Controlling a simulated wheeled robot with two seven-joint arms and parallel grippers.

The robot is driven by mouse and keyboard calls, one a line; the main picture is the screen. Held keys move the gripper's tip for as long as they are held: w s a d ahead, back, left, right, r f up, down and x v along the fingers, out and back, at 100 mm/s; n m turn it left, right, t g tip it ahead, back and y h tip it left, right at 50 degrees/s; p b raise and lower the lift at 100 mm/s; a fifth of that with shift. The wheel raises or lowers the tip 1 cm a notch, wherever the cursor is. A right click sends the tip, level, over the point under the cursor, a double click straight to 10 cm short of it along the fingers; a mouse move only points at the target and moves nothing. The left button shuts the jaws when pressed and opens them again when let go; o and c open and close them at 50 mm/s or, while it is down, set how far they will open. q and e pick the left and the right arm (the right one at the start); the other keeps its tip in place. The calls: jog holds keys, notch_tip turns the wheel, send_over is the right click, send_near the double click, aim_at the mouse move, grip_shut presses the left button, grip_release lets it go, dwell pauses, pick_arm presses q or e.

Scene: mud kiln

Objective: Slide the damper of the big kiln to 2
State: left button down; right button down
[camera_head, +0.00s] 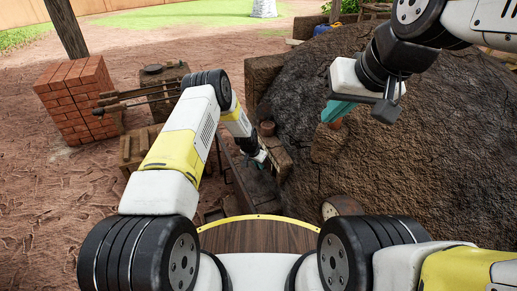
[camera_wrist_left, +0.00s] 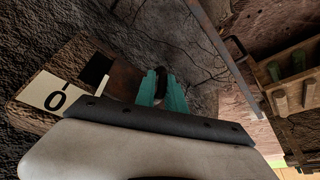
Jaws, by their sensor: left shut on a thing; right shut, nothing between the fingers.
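The big kiln (camera_head: 420,150) is the large dark mud dome at the right of the head view. In the left wrist view, a white plate marked 0 (camera_wrist_left: 55,96) with a black line sits on a brown board, beside a dark square opening (camera_wrist_left: 97,69). The brown damper plate (camera_wrist_left: 124,79) lies just right of that opening. My left gripper (camera_head: 262,157) is low at the kiln's left side. Its teal fingers (camera_wrist_left: 161,88) are shut on the dark damper handle, which they partly hide. My right gripper (camera_head: 337,112) is shut and empty above the kiln's front. No mark 2 is visible.
A red brick stack (camera_head: 75,100) and a small table (camera_head: 165,75) stand at the left, clear of the kiln. A wooden rack (camera_wrist_left: 295,75) with greenish items and a long metal bar (camera_wrist_left: 222,45) show at the right of the left wrist view.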

pick_arm(q)
jog(key=shift+w+a+r, duration=0.1)
jog(key=shift+w+a, duration=0.1)
jog(key=shift+a, duration=0.05)
jog(key=shift+w+a, duration=0.3)
jog(key=shift+w, duration=0.4)
jog(key=shift+w+a, duration=0.25)
jog(key=shift+w, duration=0.4)
jog(key=c, duration=1.5)
grip_release()
jog(key=shift+s, duration=0.1)
jog(key=shift+d, duration=0.1)
jog(key=v, duration=0.7)
jog(key=shift+s+r, duration=0.1)
jog(key=shift+r, duration=0.25)
